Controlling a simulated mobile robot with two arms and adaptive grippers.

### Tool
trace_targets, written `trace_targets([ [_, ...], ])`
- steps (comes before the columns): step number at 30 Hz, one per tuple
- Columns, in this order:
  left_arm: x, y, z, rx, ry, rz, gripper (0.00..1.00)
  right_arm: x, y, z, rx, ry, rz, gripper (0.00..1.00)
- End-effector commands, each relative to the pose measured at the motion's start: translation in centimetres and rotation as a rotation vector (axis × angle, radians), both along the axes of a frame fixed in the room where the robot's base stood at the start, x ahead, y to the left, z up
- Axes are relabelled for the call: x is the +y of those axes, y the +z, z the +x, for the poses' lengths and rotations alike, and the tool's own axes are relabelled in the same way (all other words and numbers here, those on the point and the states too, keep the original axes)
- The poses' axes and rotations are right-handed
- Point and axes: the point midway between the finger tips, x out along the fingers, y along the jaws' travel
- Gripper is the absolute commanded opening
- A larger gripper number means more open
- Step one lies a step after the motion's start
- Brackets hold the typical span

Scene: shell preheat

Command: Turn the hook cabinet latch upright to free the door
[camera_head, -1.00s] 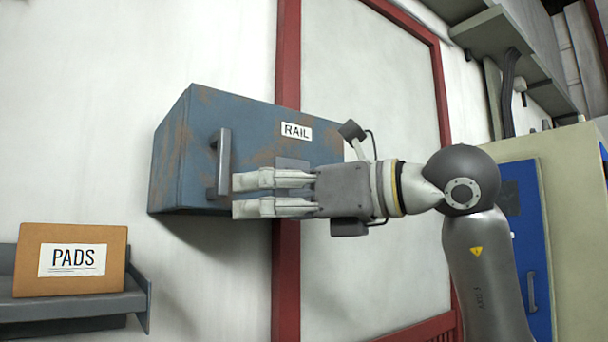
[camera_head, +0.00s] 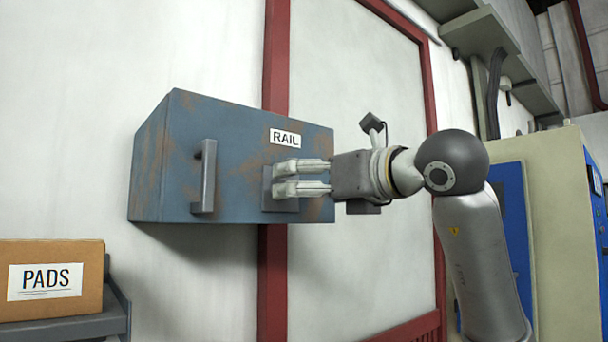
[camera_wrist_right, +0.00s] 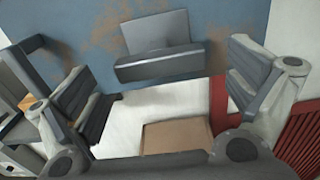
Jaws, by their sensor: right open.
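The rusty blue-grey cabinet (camera_head: 235,125) hangs on the wall, its door shut, with a RAIL label and a vertical grey handle (camera_head: 207,177). The latch's dark plate (camera_head: 281,205) shows on the front below the label, partly hidden by my fingers. In the right wrist view the latch is a grey plate (camera_wrist_right: 155,30) with a thick bar (camera_wrist_right: 158,66) lying nearly level across its lower edge. My right gripper (camera_head: 276,179) is open in front of the latch. Its fingers (camera_wrist_right: 162,82) stand on either side of the bar, with gaps showing. My left gripper is not in view.
A PADS box (camera_head: 50,280) sits on a grey shelf (camera_head: 105,322) at lower left. A red-framed pale panel (camera_head: 350,90) is behind the cabinet. A beige and blue cabinet (camera_head: 555,230) stands at right. The wall left of the blue cabinet is clear.

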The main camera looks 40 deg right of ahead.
Motion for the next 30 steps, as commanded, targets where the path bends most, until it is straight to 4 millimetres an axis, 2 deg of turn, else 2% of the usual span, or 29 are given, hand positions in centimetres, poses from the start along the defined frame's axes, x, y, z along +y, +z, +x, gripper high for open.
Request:
trace_targets([
  [6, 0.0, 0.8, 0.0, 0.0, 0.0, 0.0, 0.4, 0.1, 0.0, 1.7, 0.001, 0.001, 0.0, 1.0],
  [14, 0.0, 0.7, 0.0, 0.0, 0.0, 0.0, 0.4, 0.2, 0.0, 1.8, 0.0, 0.001, 0.0, 1.0],
  [24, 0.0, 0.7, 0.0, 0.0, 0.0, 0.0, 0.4, 0.2, 0.0, 1.8, -0.001, 0.001, 0.0, 0.58],
  [30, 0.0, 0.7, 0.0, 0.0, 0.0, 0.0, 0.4, 0.1, 0.0, 1.7, 0.0, 0.001, 0.01, 0.56],
])
